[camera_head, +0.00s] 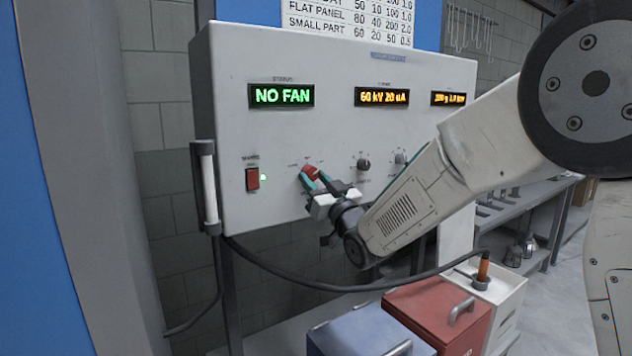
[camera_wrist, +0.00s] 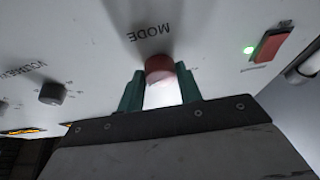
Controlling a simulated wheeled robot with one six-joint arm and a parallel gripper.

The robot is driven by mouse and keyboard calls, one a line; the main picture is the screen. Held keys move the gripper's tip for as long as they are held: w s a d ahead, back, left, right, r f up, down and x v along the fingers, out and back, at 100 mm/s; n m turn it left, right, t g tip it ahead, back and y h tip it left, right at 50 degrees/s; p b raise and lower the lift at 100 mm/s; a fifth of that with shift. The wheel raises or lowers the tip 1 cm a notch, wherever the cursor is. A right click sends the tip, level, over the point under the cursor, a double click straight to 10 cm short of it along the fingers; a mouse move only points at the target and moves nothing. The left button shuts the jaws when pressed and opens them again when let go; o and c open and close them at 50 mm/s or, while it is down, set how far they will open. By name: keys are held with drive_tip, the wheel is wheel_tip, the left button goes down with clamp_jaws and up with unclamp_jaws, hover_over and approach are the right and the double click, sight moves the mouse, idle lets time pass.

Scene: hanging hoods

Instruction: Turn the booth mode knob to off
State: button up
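The booth mode knob (camera_head: 311,172) is red and sits low on the white control panel (camera_head: 225,120), right of the lit switch. The wrist view shows the knob (camera_wrist: 159,69) beside the upside-down word MODE. My gripper (camera_head: 314,180) reaches it from the lower right. Its two teal fingers lie on either side of the knob, and in the wrist view the gripper (camera_wrist: 160,80) appears shut on it, with no clear gap. The knob's pointer is hidden, so its setting cannot be told. The green display (camera_head: 281,95) reads NO FAN.
A red rocker switch (camera_head: 252,179) with a green light is left of the knob. Two dark knobs (camera_head: 363,165) (camera_head: 400,158) are to the right, close to my arm. A black cable (camera_head: 300,285) loops below the panel, above a red box (camera_head: 440,310) and a blue box (camera_head: 365,335).

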drive_tip(key=shift+n, duration=0.4)
drive_tip(key=n+g+y, duration=0.1)
drive_tip(key=n, duration=0.1)
drive_tip(key=n+g+y, duration=0.1)
drive_tip(key=n, duration=0.2)
drive_tip(key=n+g+y, duration=0.1)
drive_tip(key=n, duration=0.1)
drive_tip(key=shift+w+d+n, duration=0.2)
drive_tip(key=shift+d+n, duration=0.05)
drive_tip(key=shift+n, duration=0.05)
drive_tip(key=n+g, duration=0.1)
drive_tip(key=n, duration=0.1)
drive_tip(key=n+g, duration=0.1)
drive_tip(key=n, duration=0.2)
drive_tip(key=n+g, duration=0.2)
drive_tip(key=shift+d+r+n+y, duration=0.15)
drive_tip(key=shift+r+n+y, duration=0.15)
drive_tip(key=shift+y, duration=0.1)
drive_tip(key=shift+w, duration=0.1)
drive_tip(key=o, duration=1)
drive_tip(key=v, duration=0.7)
drive_tip(key=shift+s+d, duration=0.25)
drive_tip(key=shift+d, duration=0.05)
drive_tip(key=shift+f, duration=0.15)
